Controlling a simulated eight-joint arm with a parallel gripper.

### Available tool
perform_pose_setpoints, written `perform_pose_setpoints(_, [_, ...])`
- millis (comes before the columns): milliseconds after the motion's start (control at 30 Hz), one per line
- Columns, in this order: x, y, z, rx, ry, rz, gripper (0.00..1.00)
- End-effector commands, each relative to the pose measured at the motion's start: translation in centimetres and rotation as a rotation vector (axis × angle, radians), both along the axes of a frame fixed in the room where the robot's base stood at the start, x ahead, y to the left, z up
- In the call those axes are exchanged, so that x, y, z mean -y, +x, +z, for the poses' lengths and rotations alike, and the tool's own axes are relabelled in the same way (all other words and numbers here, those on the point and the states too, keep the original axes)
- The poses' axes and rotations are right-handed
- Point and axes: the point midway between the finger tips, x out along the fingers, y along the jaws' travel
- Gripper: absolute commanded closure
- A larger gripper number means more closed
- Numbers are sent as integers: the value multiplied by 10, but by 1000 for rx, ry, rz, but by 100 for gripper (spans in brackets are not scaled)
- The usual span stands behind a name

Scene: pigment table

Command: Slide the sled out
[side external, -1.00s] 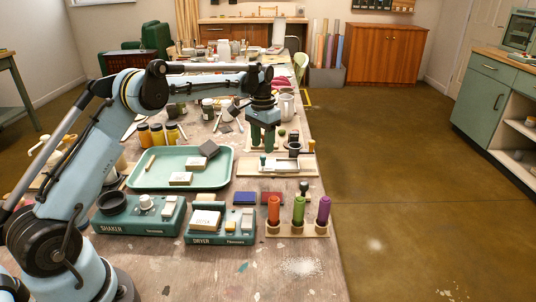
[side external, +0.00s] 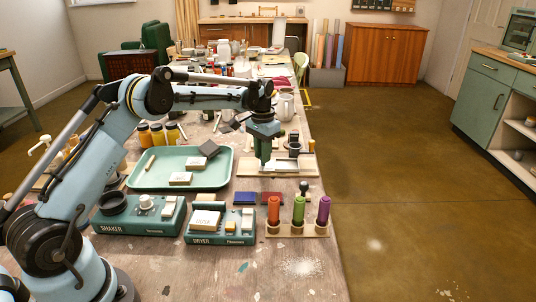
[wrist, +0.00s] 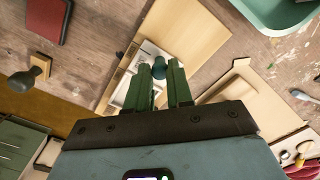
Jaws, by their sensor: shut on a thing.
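The sled (side external: 284,164) is a pale metal piece lying on a light wooden board (side external: 304,169) right of the green tray in the side view. Its small dark teal knob (wrist: 159,68) shows between my fingertips in the wrist view. My gripper (side external: 265,163) is low over the left end of the board, pointing down, with its green fingers (wrist: 160,80) shut on the knob. In the wrist view, part of the sled (wrist: 130,92) shows beside the fingers, above the board (wrist: 172,38). The fingers hide part of the sled and, in the side view, the knob.
A green tray (side external: 149,184) with blocks stands left of the board. Orange, green and purple cylinders (side external: 299,210) stand in a wooden rack in front. The shaker (side external: 130,218) and dryer (side external: 221,231) are at the front left. A dark round item (side external: 294,148) stands just behind the sled.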

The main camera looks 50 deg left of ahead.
Motion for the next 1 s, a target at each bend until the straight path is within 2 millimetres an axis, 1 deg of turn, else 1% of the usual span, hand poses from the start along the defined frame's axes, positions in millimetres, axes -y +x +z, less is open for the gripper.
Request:
perform_pose_setpoints(267, [-3,-2,0,0,0,1,100])
perform_pose_setpoints(367, [-14,-13,1,0,0,3,100])
perform_pose_setpoints(500, [-33,-32,0,-1,1,5,100])
perform_pose_setpoints(600, [-42,-41,0,0,1,3,100])
perform_pose_setpoints(933, [-47,-46,0,-5,4,3,100])
perform_pose_setpoints(967, [-47,-46,0,-6,4,4,76])
perform_pose_setpoints(1000, [-47,-46,0,-6,4,4,70])
